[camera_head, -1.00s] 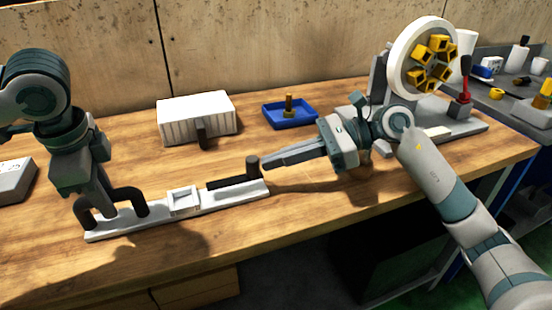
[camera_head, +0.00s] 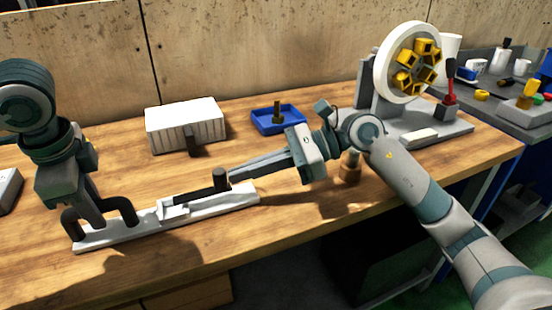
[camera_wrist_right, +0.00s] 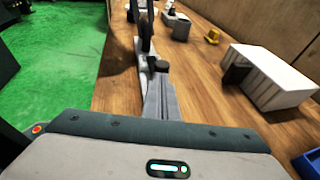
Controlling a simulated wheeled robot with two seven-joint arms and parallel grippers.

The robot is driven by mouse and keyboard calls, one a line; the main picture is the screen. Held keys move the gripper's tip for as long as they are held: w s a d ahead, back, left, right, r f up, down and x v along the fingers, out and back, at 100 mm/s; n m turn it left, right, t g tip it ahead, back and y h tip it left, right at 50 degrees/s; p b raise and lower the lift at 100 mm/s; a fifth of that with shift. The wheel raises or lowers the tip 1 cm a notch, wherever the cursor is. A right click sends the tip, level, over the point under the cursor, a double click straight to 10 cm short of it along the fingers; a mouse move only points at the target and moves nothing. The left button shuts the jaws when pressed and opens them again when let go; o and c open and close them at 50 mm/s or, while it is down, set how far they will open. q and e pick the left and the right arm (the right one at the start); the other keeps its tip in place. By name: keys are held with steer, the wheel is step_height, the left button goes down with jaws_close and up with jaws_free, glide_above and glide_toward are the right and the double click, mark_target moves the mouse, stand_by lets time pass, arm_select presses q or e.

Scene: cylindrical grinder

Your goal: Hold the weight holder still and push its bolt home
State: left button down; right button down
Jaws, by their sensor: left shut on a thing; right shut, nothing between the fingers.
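The weight holder (camera_head: 238,197) is a long white bar lying on the wooden table, with a black arched handle (camera_head: 128,210) at its left end and a small raised bracket (camera_head: 173,211) near its middle. Its black bolt (camera_head: 198,193) lies along the bar with its left end at the bracket; how deep it sits is unclear. The bolt's upright knob (camera_head: 220,179) also shows in the right wrist view (camera_wrist_right: 161,66). My left gripper (camera_head: 100,212) is shut on the handle. My right gripper (camera_head: 232,177) is shut and empty, its tips against or just right of the knob.
A white ribbed box (camera_head: 186,122) and a blue tray (camera_head: 277,120) stand behind the bar. The grinder wheel (camera_head: 388,68) stands at the back right. The table's front edge is close to the bar.

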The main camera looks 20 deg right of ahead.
steer(key=f+v, duration=0.1)
steer(key=v, duration=1.2)
steer(key=shift+d, duration=0.4)
steer(key=shift+r, duration=0.1)
arm_select(q)
steer(key=c, duration=1.5)
jaws_free()
steer(key=r, duration=0.4)
steer(key=s+r, duration=0.1)
steer(key=r, duration=0.3)
steer(key=s+r, duration=0.1)
steer(key=r, duration=0.2)
steer(key=shift+s+r, duration=0.15)
steer(key=shift+r, duration=0.25)
steer(key=shift+f, duration=0.1)
